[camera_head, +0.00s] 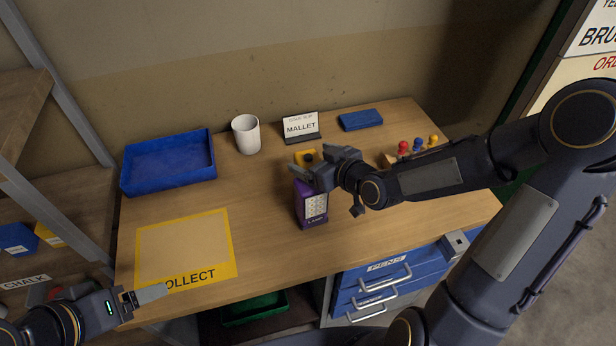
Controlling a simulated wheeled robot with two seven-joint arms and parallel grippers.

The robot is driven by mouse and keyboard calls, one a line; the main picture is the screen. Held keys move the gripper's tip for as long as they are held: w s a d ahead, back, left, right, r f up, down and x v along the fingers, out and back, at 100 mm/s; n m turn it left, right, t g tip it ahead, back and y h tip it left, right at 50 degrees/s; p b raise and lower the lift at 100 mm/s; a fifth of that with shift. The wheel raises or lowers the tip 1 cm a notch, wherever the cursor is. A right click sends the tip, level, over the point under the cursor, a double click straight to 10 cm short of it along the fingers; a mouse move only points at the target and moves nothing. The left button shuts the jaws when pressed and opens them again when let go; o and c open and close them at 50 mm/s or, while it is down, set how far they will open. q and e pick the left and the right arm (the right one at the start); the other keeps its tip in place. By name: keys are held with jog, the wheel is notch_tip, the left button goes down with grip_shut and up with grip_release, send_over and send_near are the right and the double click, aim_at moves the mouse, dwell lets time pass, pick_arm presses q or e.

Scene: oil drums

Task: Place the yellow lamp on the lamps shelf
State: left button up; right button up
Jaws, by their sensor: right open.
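A purple lamp (311,208) with a pale front panel and the word LAMP stands upright on the wooden table (255,225), near its middle. A yellow object (304,157) with a dark top stands behind it. It is partly hidden by my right gripper, so I cannot tell whether it is the yellow lamp. My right gripper (308,172) is open over the top of the purple lamp; whether they touch is unclear. My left gripper (150,294) is low at the left, by the table's front edge, away from both; its jaw opening is unclear. No shelf labelled for lamps is readable.
A blue tray (168,164), white cup (246,135), MALLET sign (300,127) and blue block (361,120) line the table's back. Colored pegs (418,146) stand right. A yellow-bordered COLLECT mat (185,250) lies empty at front left. Shelves (60,190) stand left; PENS drawers (385,280) are below.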

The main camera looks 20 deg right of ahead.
jog(key=shift+w+a+f, duration=0.15)
jog(key=shift+w+a, duration=0.05)
jog(key=shift+w, duration=0.1)
jog(key=shift+c, duration=0.3)
jog(key=shift+s, duration=0.1)
grip_shut()
